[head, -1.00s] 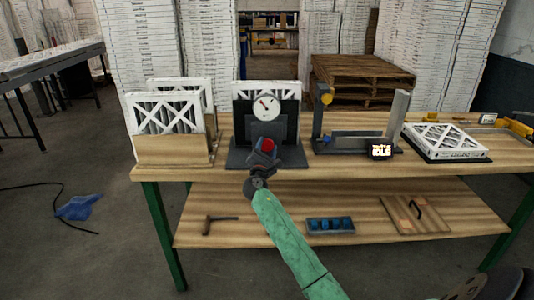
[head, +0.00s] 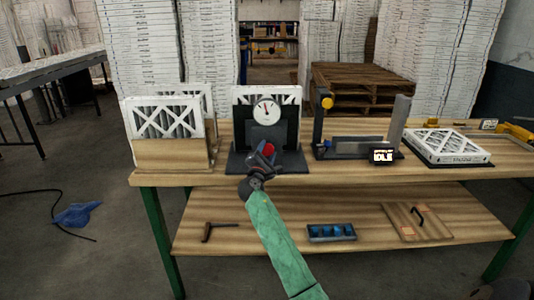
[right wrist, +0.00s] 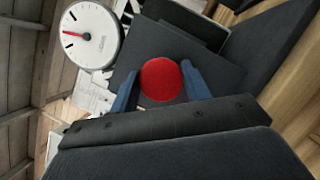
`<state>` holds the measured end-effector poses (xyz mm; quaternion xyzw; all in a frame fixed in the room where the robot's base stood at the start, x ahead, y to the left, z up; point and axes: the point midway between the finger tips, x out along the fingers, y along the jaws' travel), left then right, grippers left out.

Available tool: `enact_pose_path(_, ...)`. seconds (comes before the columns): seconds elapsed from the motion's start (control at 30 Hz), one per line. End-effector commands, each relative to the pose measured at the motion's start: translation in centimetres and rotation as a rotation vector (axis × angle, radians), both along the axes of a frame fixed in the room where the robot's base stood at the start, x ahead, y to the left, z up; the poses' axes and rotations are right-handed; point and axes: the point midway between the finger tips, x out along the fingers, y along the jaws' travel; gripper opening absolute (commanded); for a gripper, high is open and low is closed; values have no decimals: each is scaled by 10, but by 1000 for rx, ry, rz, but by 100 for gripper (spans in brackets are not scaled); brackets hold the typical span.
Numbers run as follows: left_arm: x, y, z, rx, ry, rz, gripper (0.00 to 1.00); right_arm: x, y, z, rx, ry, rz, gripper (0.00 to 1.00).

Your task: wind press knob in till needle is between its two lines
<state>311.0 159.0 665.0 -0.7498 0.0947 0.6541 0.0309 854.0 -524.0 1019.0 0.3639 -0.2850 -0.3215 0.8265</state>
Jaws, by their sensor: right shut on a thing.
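The press (head: 291,158) is a dark stand on the workbench with a white-framed filter at its back. Its round white dial (head: 266,111) has a red needle that points nearly straight up in the head view. In the right wrist view the dial (right wrist: 91,35) appears turned, and the needle lies between two dark marks, closer to the lower one. My right gripper (head: 264,150) is shut on the red knob (head: 269,149) at the press front. The right wrist view shows the blue fingers on both sides of the knob (right wrist: 160,79). My left gripper is out of view.
Boxed filters in a wooden holder (head: 172,153) stand left of the press. A gauge stand with a display reading IDLE (head: 383,156) and a flat filter (head: 447,145) are to the right. The lower shelf holds a blue-celled tray (head: 331,232) and a hand tool (head: 219,229).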

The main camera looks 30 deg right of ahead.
Motion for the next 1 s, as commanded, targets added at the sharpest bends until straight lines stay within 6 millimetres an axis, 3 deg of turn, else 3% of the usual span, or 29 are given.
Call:
enact_pose_path(0.07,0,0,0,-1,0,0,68,0,0,0,0,1,-2,24)
enact_pose_path(0.1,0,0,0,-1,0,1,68,0,0,0,0,1,-2,53)
enact_pose_path(0.2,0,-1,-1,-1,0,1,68,0,0,0,-1,1,0,68)
enact_pose_path(0.57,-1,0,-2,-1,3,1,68,-3,3,-2,0,0,0,68)
enact_pose_path(0.63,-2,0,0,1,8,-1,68,-6,8,-5,1,1,0,68)
enact_pose_path(0.77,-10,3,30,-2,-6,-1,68,-17,19,-10,1,1,0,68)
enact_pose_path(1.0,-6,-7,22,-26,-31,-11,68,-39,46,-18,1,1,0,68)
